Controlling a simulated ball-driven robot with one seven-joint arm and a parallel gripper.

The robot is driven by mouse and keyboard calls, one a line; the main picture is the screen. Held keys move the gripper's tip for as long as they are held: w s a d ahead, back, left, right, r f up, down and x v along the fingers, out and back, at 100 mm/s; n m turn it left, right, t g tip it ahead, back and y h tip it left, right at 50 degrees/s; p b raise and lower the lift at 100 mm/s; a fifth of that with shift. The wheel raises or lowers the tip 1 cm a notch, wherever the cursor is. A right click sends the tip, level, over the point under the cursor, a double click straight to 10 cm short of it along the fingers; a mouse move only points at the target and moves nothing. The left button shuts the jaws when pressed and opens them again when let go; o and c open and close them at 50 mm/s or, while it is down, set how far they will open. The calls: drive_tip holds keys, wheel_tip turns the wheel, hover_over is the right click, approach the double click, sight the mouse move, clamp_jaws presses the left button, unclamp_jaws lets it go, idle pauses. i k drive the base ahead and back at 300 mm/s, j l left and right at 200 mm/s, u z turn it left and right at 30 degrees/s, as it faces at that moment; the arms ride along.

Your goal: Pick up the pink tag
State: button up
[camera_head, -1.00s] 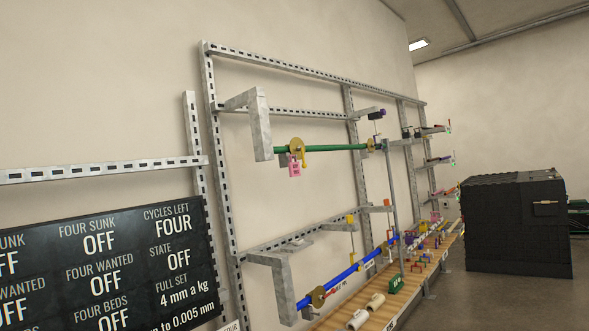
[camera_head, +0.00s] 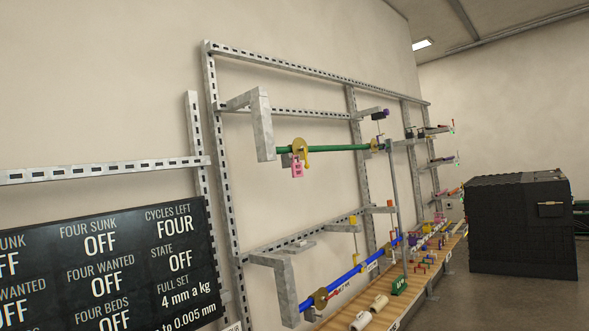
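The pink tag (camera_head: 297,169) is small and hangs just below a yellow disc-shaped fitting (camera_head: 300,149) near the left end of the green pipe (camera_head: 335,148). It carries dark marks too small to read. The green pipe runs level across the upper part of the metal rack, from the left bracket to the right. Whether the tag touches the fitting or the pipe I cannot tell. My gripper is not in view.
A grey bracket (camera_head: 262,125) stands left of the tag. A blue pipe (camera_head: 347,279) runs lower down, above a wooden bench (camera_head: 429,272) with several small parts. A black sign board (camera_head: 103,268) is at lower left. A black case (camera_head: 520,228) stands right, with bare floor before it.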

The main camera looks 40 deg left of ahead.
sight(296, 168)
drive_tip(key=i+j+u, duration=0.2)
drive_tip(key=i+u, duration=0.15)
drive_tip(key=i, duration=0.6)
drive_tip(key=i+u, duration=0.3)
drive_tip(key=i, duration=0.6)
